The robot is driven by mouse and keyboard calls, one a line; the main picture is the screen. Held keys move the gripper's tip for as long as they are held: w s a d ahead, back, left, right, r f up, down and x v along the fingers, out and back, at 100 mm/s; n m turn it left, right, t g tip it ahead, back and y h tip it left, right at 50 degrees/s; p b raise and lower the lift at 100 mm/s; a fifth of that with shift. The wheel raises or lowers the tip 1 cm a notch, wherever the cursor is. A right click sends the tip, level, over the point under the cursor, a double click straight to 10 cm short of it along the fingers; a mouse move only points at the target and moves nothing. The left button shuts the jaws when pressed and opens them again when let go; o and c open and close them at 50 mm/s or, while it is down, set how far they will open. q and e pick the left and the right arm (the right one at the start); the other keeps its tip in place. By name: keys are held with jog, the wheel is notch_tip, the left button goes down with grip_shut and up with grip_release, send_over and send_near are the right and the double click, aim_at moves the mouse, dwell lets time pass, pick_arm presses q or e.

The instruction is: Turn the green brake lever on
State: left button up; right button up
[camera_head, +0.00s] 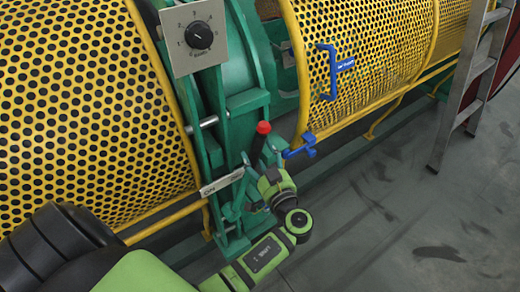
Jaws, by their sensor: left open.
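The brake lever (258,148) stands on the green machine frame near the middle of the head view. It has a dark grip topped by a red knob, and its lower part is hidden behind my gripper. A pale plate marked "ON" (222,182) sits to the left of it. My left gripper (247,183) is open, just below the lever's dark grip and close to it. I cannot tell whether it touches the lever. My right gripper is not in view.
Yellow perforated guards (85,110) flank the green frame, with another guard (365,50) at right bearing a blue handle (331,72). A grey panel with a black dial (199,36) is above. A ladder (468,85) stands at right. The floor (420,210) at lower right is clear.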

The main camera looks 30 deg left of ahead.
pick_arm(q)
jog(key=shift+x, duration=1.15)
jog(key=shift+f, duration=0.1)
grip_shut()
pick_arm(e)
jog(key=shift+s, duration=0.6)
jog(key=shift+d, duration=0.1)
